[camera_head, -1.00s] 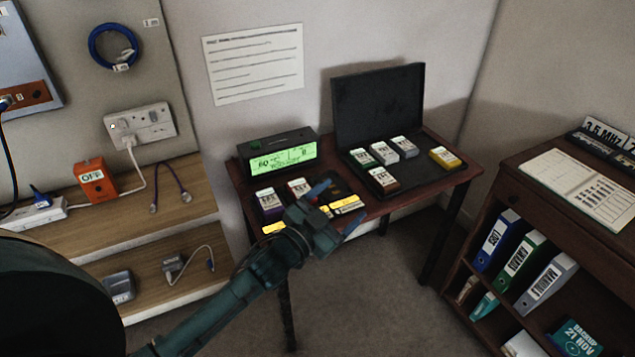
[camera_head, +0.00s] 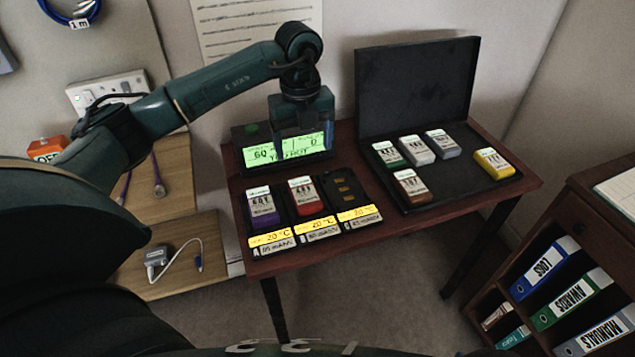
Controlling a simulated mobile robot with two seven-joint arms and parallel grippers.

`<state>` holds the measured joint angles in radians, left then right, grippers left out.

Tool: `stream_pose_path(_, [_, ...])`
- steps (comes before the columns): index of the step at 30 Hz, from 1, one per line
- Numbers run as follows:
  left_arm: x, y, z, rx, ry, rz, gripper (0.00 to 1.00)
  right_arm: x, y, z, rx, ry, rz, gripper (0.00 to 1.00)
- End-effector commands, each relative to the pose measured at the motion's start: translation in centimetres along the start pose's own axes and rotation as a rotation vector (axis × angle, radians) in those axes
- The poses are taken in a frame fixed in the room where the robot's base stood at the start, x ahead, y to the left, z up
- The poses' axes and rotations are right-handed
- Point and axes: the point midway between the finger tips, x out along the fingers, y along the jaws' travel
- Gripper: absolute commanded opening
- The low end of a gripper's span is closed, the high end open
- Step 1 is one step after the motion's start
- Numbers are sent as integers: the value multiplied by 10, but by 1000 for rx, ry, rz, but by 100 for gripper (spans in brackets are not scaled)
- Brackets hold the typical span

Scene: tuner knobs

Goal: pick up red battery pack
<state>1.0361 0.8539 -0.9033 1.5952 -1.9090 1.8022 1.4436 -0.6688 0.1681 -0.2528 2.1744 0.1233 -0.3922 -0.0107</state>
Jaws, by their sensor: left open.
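The red battery pack (camera_head: 305,195) has a white label and sits in the middle bay of a black charger on the dark wooden table. A purple pack (camera_head: 262,208) sits in the bay to its left, and the bay to its right (camera_head: 343,192) is empty. My left gripper (camera_head: 302,150) points down in front of the green display, above and behind the red pack. It is open and holds nothing that I can see. The gap between its fingers is hard to make out. My right gripper is not in view.
The green display (camera_head: 262,152) stands behind the charger. An open black case (camera_head: 450,190) on the right holds several packs, including a brown one (camera_head: 412,187) and a yellow one (camera_head: 493,163). A binder shelf (camera_head: 555,225) stands at the right.

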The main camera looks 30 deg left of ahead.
Motion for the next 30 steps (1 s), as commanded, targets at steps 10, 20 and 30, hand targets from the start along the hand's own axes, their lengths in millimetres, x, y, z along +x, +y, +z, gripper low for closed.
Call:
stream_pose_path(10, [60, 4, 1, -7, -6, 15, 78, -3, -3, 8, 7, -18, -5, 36])
stream_pose_path(20, [90, 3, 0, -5, -5, 14, 78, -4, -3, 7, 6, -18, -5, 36])
stream_pose_path(30, [130, 3, 0, -5, -5, 11, 78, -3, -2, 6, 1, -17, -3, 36])
